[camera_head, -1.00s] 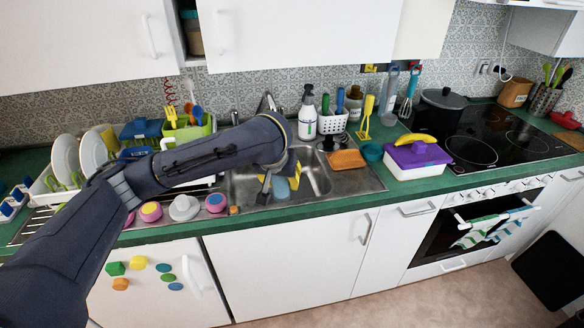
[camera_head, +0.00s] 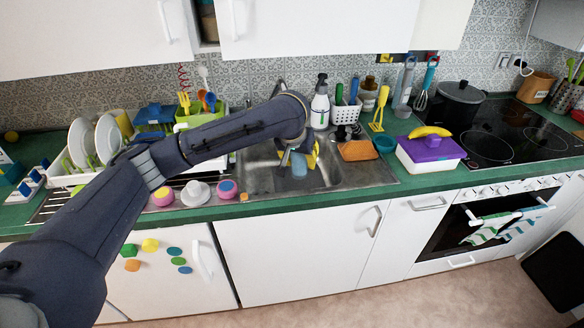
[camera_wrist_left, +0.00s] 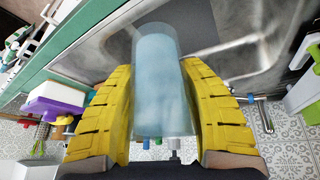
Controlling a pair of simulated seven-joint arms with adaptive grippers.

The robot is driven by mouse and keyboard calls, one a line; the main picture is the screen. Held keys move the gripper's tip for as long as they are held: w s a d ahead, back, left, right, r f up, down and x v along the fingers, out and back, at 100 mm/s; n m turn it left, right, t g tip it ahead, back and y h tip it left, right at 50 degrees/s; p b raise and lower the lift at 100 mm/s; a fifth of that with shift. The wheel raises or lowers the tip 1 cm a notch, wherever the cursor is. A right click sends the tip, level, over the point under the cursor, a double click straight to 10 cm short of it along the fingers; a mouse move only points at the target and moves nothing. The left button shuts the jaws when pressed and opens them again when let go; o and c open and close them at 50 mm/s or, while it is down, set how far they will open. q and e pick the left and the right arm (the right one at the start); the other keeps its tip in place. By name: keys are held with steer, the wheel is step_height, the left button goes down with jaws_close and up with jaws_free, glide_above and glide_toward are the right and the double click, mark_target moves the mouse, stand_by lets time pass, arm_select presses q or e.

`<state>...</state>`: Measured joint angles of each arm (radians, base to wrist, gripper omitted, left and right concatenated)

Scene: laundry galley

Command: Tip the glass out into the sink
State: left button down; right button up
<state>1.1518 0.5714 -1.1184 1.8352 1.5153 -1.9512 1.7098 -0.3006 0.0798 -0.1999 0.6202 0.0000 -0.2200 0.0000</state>
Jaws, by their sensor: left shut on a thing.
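My left gripper (camera_head: 304,161) is over the sink (camera_head: 334,183), shut on a glass (camera_head: 299,166). Its yellow fingers stand on either side of the glass in the left wrist view (camera_wrist_left: 158,80). The glass (camera_wrist_left: 160,95) is clear, with a pale blue content filling much of its length. My wrist hides part of the glass in the head view, and I cannot tell its exact tilt. My right gripper does not show.
A dish rack with plates (camera_head: 108,137) stands left of the sink, with several cups (camera_head: 195,193) in front. An orange sponge (camera_head: 358,150), soap bottle (camera_head: 320,106) and purple-lidded box (camera_head: 431,152) are at the right and back. The faucet is partly hidden.

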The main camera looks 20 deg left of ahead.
arm_select(q)
steer(key=w+f+m+h, duration=0.1)
steer(key=w+f, duration=0.1)
steer(key=w, duration=0.6)
steer(key=shift+w+d+f+m, duration=0.2)
steer(key=shift+w+d+m, duration=0.1)
steer(key=shift+w, duration=0.05)
steer(key=shift+s+d+f+n+g+h, duration=0.4)
steer(key=shift+f+g+h, duration=0.5)
steer(key=shift+h, duration=0.7)
steer(key=shift+s+d+f+n+g+h, duration=0.25)
steer(key=shift+d+f+n+g+h, duration=0.3)
steer(key=shift+g+h, duration=0.8)
steer(key=shift+s+d+f+n+g+h, duration=0.4)
steer(key=shift+f+g+h, duration=0.35)
steer(key=shift+h, duration=1.1)
steer(key=shift+f, duration=0.1)
steer(key=shift+w+f+n+g+h, duration=0.1)
steer(key=shift+f+n+g+h, duration=0.15)
steer(key=shift+h, duration=0.45)
steer(key=shift+f+n+g+h, duration=0.15)
steer(key=shift+n+g+h, duration=0.2)
steer(key=shift+h, duration=0.35)
